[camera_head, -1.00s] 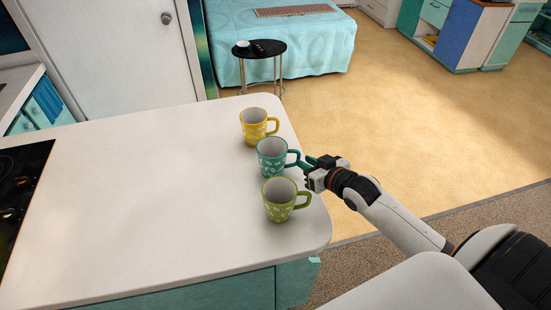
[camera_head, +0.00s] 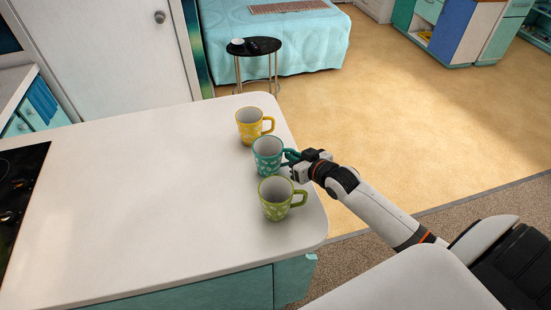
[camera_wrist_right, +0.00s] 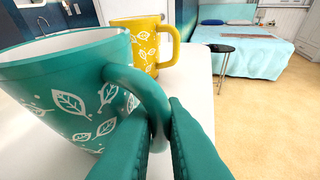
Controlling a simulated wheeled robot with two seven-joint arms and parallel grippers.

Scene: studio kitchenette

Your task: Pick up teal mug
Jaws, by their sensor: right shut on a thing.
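The teal mug (camera_head: 267,156) with white leaf prints stands upright on the white counter, between the yellow mug (camera_head: 249,125) and the green mug (camera_head: 275,199). Its handle points right, toward my right gripper (camera_head: 291,162). In the right wrist view the teal mug (camera_wrist_right: 75,95) fills the left side, and the teal fingers of my right gripper (camera_wrist_right: 160,128) are shut on its handle. The yellow mug (camera_wrist_right: 147,42) stands behind it there. My left gripper is not in view.
The white counter (camera_head: 150,200) is clear left of the mugs, up to a black cooktop (camera_head: 18,190). The counter's right edge is close beside the mugs. A small black round table (camera_head: 255,47) and a bed (camera_head: 300,45) stand beyond.

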